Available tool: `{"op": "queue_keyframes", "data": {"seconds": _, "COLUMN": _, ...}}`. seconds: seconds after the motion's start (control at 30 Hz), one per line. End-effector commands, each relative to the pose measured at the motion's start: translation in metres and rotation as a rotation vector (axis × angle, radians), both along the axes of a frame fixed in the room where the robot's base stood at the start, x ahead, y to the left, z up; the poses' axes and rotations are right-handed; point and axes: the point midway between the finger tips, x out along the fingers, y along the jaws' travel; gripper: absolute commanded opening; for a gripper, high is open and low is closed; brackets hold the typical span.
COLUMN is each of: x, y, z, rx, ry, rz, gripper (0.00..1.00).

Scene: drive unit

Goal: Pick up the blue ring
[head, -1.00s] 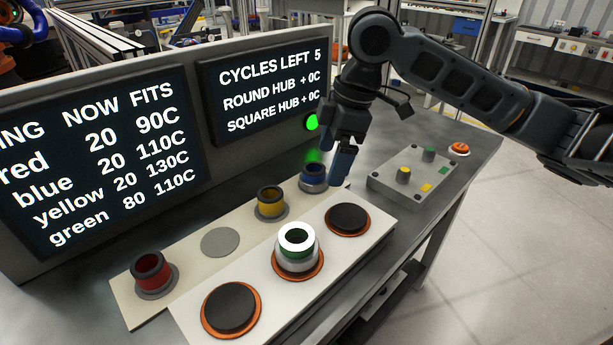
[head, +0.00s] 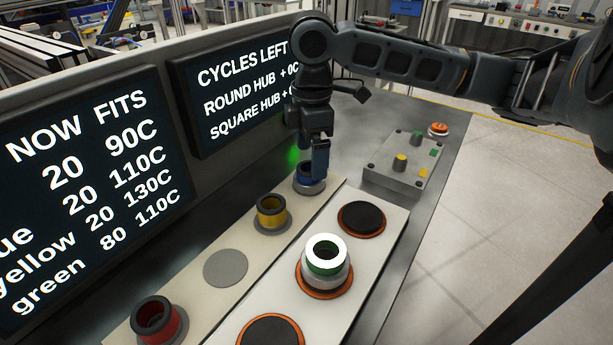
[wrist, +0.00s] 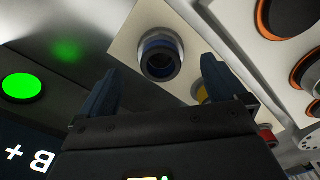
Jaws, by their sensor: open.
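The blue ring (head: 303,177) stands upright on a grey disc at the far end of the cream strip, partly hidden behind my gripper in the head view. My gripper (head: 318,165) points down right over it, fingers open. In the wrist view the ring (wrist: 158,46) shows from above with its dark hole, lying between the two open fingers (wrist: 160,72) and a little beyond their tips. The fingers do not visibly touch it.
On the cream strip are the yellow ring (head: 271,212), an empty grey disc (head: 225,268) and the red ring (head: 158,322). A green ring with a white top (head: 325,262) stands on the white strip's middle orange-rimmed pad. A control box (head: 405,160) is at right; the display panel (head: 240,90) stands close at left.

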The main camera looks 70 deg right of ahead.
Motion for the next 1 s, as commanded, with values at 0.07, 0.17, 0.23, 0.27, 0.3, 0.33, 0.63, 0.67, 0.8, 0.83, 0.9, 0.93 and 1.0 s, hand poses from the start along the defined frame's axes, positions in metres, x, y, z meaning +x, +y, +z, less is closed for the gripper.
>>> {"op": "queue_keyframes", "data": {"seconds": 0.07, "x": 0.001, "y": 0.002, "z": -0.011, "rx": 0.002, "ry": 0.003, "rz": 0.001, "gripper": 0.98}}
{"op": "queue_keyframes", "data": {"seconds": 0.17, "x": 0.003, "y": 0.003, "z": -0.026, "rx": 0.003, "ry": 0.003, "rz": 0.001, "gripper": 0.98}}
{"op": "queue_keyframes", "data": {"seconds": 0.23, "x": 0.003, "y": 0.002, "z": -0.035, "rx": 0.002, "ry": 0.001, "rz": 0.000, "gripper": 0.98}}
{"op": "queue_keyframes", "data": {"seconds": 0.27, "x": 0.003, "y": 0.003, "z": -0.038, "rx": 0.002, "ry": 0.001, "rz": 0.001, "gripper": 0.98}}
{"op": "queue_keyframes", "data": {"seconds": 0.3, "x": 0.003, "y": 0.003, "z": -0.041, "rx": 0.002, "ry": 0.002, "rz": 0.001, "gripper": 0.98}}
{"op": "queue_keyframes", "data": {"seconds": 0.33, "x": 0.003, "y": 0.003, "z": -0.043, "rx": 0.002, "ry": 0.001, "rz": 0.002, "gripper": 0.98}}
{"op": "queue_keyframes", "data": {"seconds": 0.63, "x": 0.003, "y": 0.003, "z": -0.045, "rx": 0.001, "ry": 0.000, "rz": 0.002, "gripper": 0.94}}
{"op": "queue_keyframes", "data": {"seconds": 0.67, "x": 0.003, "y": 0.003, "z": -0.044, "rx": 0.001, "ry": 0.000, "rz": 0.002, "gripper": 0.91}}
{"op": "queue_keyframes", "data": {"seconds": 0.8, "x": 0.003, "y": 0.003, "z": -0.044, "rx": 0.001, "ry": 0.001, "rz": 0.001, "gripper": 0.78}}
{"op": "queue_keyframes", "data": {"seconds": 0.83, "x": 0.003, "y": 0.003, "z": -0.044, "rx": 0.001, "ry": 0.001, "rz": 0.001, "gripper": 0.75}}
{"op": "queue_keyframes", "data": {"seconds": 0.9, "x": 0.003, "y": 0.003, "z": -0.044, "rx": 0.001, "ry": 0.001, "rz": 0.001, "gripper": 0.68}}
{"op": "queue_keyframes", "data": {"seconds": 0.93, "x": 0.003, "y": 0.003, "z": -0.044, "rx": 0.001, "ry": 0.001, "rz": 0.001, "gripper": 0.65}}
{"op": "queue_keyframes", "data": {"seconds": 1.0, "x": 0.003, "y": 0.003, "z": -0.044, "rx": 0.001, "ry": 0.001, "rz": 0.001, "gripper": 0.59}}
